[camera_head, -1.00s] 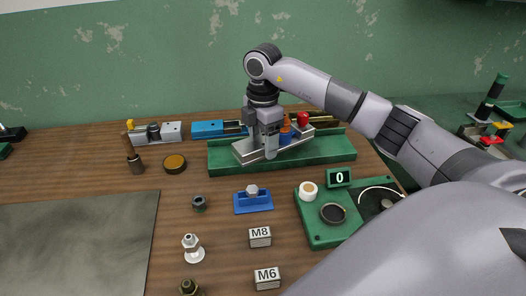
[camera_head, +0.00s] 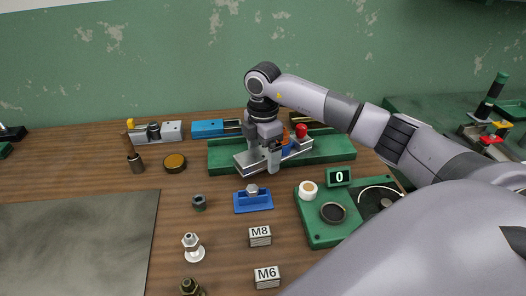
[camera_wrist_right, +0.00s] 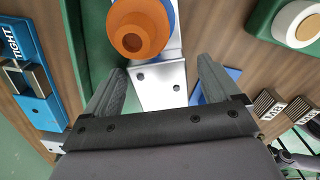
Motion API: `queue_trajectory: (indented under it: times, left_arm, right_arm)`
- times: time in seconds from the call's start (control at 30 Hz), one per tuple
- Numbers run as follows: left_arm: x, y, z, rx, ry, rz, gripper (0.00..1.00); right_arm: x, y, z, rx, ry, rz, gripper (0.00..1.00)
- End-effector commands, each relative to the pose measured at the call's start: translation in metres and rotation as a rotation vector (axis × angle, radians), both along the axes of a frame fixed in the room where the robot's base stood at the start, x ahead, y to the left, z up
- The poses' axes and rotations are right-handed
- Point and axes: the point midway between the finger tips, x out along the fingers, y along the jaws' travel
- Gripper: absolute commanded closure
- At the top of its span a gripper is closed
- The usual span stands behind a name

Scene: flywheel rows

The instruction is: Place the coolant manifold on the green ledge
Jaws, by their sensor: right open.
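The coolant manifold (camera_head: 246,164) is a silver metal bar with orange, blue and red fittings. It lies slantwise on the green ledge (camera_head: 335,148), its near left end at the ledge's front edge. My right gripper (camera_head: 262,165) is over that end, pointing down. In the right wrist view, the gripper (camera_wrist_right: 160,90) is open, with one finger on each side of the manifold's bare plate (camera_wrist_right: 158,84) and gaps between. The orange fitting (camera_wrist_right: 138,30) is just beyond the fingers. The arm and gripper hide part of the manifold in the head view. My left gripper is out of view.
A blue fixture (camera_head: 253,202) with a bolt stands in front of the ledge. A green station (camera_head: 315,230) with a counter (camera_head: 339,177) is at the right front. A blue slide (camera_head: 210,129) and a grey fixture (camera_head: 165,131) stand behind left. A dark mat (camera_head: 75,240) lies left, clear.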

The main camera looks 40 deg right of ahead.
Motion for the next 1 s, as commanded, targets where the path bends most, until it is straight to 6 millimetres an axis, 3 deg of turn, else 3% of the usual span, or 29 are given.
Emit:
queue_trajectory:
  times: [0.17,0.6,0.8,1.0]
  left_arm:
    - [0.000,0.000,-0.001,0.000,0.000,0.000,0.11]
    - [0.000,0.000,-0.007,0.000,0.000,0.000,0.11]
    - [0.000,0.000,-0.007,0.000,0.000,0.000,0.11]
    - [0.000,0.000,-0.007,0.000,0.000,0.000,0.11]
  right_arm:
    - [0.001,0.000,0.016,0.001,-0.005,0.000,0.10]
    - [0.001,0.000,0.104,0.001,-0.004,0.000,0.10]
    - [0.000,0.000,0.120,0.001,-0.001,-0.001,0.10]
    - [0.000,0.000,0.122,0.001,0.000,0.000,0.10]
